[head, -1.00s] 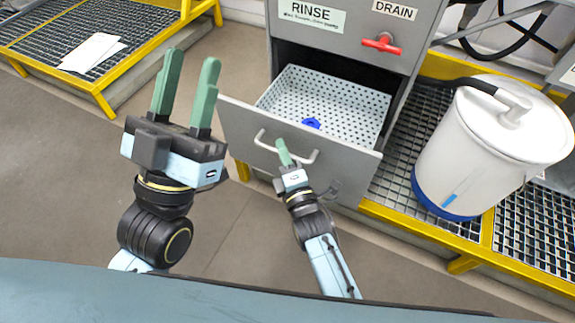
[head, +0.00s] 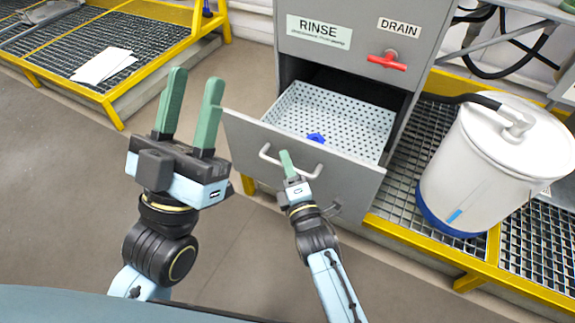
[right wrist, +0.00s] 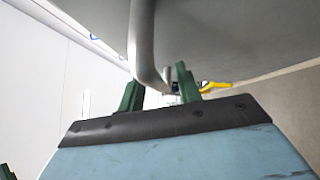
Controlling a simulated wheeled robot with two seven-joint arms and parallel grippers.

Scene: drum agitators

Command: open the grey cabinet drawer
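The grey cabinet drawer (head: 340,182) stands pulled out below the RINSE and DRAIN labels, its perforated white tray (head: 345,118) showing inside. A curved metal handle (head: 266,153) is on its front. My right gripper (head: 287,161) is at the handle. In the right wrist view the handle (right wrist: 143,45) passes between the two green fingers of that gripper (right wrist: 158,85), which appear closed around it; the exact contact is partly hidden. My left gripper (head: 191,108) is open and empty, raised to the left of the drawer.
A small blue object (head: 316,138) lies in the tray. A red valve handle (head: 387,62) is on the cabinet face. A white drum (head: 485,165) stands on yellow-edged grating to the right. White sheets (head: 103,66) lie on grating at upper left. Floor left of the drawer is clear.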

